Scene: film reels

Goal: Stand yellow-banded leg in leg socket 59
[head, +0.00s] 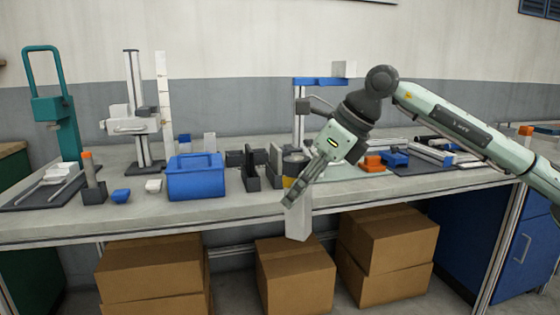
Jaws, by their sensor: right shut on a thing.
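My right gripper (300,190) reaches down from the upper right and is shut on a pale upright leg (298,222). The leg hangs in front of the table's front edge, its lower end below the tabletop level. A yellow patch (288,183) shows beside the fingers near the top of the leg; the fingers hide part of it. A dark round part with a lighter top shows just above the yellow, and I cannot tell whether it belongs to the leg. I cannot make out leg socket 59 or any number. My left gripper is not in view.
The long grey table (140,219) carries a blue bin (196,180), dark upright holders (248,172), a teal press (55,120), a white column stand (131,125) and orange and blue parts at right. Cardboard boxes (296,275) stand below. The table's front strip is mostly clear.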

